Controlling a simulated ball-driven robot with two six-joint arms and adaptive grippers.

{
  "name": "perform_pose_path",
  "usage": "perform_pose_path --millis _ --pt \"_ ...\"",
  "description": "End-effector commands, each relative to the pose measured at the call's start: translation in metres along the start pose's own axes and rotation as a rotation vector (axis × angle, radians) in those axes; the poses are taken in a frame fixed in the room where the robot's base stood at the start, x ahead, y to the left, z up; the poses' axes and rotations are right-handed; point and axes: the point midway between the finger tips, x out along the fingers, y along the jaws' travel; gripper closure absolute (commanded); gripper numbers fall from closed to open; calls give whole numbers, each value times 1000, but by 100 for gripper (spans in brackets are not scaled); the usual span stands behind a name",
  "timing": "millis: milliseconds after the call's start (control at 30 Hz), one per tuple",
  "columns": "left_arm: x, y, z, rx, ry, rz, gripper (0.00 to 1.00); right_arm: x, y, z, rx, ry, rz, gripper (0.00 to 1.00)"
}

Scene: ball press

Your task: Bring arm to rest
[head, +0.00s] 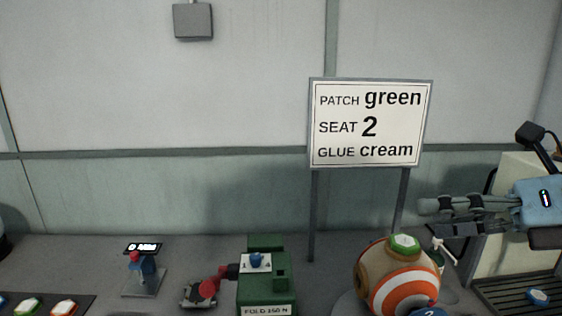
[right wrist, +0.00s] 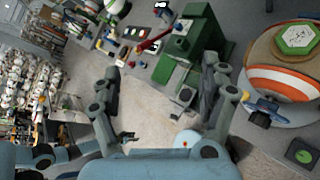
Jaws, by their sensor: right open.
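My right gripper (head: 430,217) is open and empty, raised at the right and pointing left above the table. In the right wrist view its two fingers (right wrist: 160,82) are spread wide with nothing between them. The ball (head: 385,292), tan with orange and white stripes, sits below and left of the gripper, apart from it. A green hexagonal patch (head: 404,243) lies on top of the ball; it also shows in the right wrist view (right wrist: 296,39). My left gripper is not in view.
A green press (head: 266,290) with a blue knob and red-ended lever stands left of the ball. A sign (head: 370,124) reads patch green, seat 2, glue cream. A small stand (head: 146,275) and patches are farther left. A blue patch (head: 538,296) lies on a slatted rack at right.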

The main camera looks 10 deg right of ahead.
Motion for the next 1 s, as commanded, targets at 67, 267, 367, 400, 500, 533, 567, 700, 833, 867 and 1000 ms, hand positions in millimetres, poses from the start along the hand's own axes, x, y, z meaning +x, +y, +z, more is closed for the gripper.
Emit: perform_pose_path --millis 67,267,367,400,500,533,567,700,833,867,1000 --pt "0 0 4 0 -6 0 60 3 14 19 169 -178 56 22" --pt "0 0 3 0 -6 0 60 -31 -12 65 856 -788 104 22" --pt "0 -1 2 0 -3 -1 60 -57 -57 37 1293 -1072 15 22" --pt "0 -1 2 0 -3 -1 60 -63 -72 14 1468 -1162 -42 22" --pt "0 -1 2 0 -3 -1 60 -68 -92 -55 1850 -1302 -218 22" --pt "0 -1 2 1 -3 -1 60 -67 -93 -75 1942 -1322 -271 22" --pt "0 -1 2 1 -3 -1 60 -66 -92 -93 2025 -1336 -321 22" --pt "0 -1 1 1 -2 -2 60 -56 -72 -162 2334 -1337 -546 22" --pt "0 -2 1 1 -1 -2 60 -46 -42 -212 2553 -1277 -745 22" --pt "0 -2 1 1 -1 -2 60 -44 -33 -222 2597 -1257 -791 22" --pt "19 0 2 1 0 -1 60 -20 -56 -266 2653 -1230 -886 22"
